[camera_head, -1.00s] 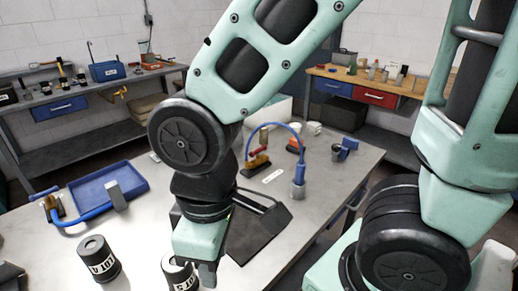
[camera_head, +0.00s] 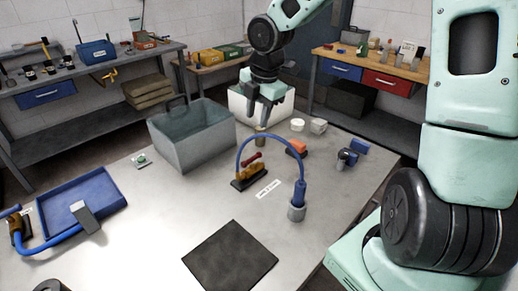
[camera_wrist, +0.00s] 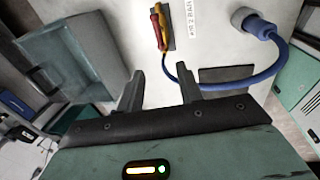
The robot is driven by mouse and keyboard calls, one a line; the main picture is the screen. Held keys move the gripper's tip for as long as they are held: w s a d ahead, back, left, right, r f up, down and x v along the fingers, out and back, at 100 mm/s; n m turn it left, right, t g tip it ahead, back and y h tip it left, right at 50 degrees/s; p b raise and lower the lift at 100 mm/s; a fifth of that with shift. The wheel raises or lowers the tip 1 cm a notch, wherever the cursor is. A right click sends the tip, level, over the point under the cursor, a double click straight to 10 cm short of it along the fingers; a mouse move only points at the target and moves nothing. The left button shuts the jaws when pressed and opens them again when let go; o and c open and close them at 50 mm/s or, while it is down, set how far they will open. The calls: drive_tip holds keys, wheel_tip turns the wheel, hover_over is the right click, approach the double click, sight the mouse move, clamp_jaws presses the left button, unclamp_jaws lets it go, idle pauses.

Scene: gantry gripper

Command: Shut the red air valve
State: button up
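The red air valve (camera_head: 250,161) is a red lever on a brass body, mounted on a small dark base on the grey table. A blue hose (camera_head: 271,138) arcs over from beside it to a blue fitting (camera_head: 299,192) in a grey cup. My gripper (camera_head: 263,112) hangs above the table, behind the valve in the head view, apart from it. In the wrist view the valve (camera_wrist: 158,28) shows at the top, beyond the fingers. The two fingers are spread apart with nothing between them, so my gripper (camera_wrist: 160,88) is open.
A grey bin (camera_head: 203,146) stands left of the valve. A second valve with blue hose (camera_head: 17,228) is by a blue tray (camera_head: 78,190) at far left. An orange-topped item (camera_head: 296,147) and small cups stand right. A black mat (camera_head: 231,257) lies in front.

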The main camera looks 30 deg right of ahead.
sight(251, 159)
drive_tip(key=w+f, duration=0.1)
drive_tip(key=f, duration=0.4)
drive_tip(key=w+f+b, duration=0.1)
drive_tip(key=f, duration=0.5)
drive_tip(key=w+f+b, duration=0.1)
drive_tip(key=f, duration=0.5)
drive_tip(key=shift+w, duration=0.3)
clamp_jaws()
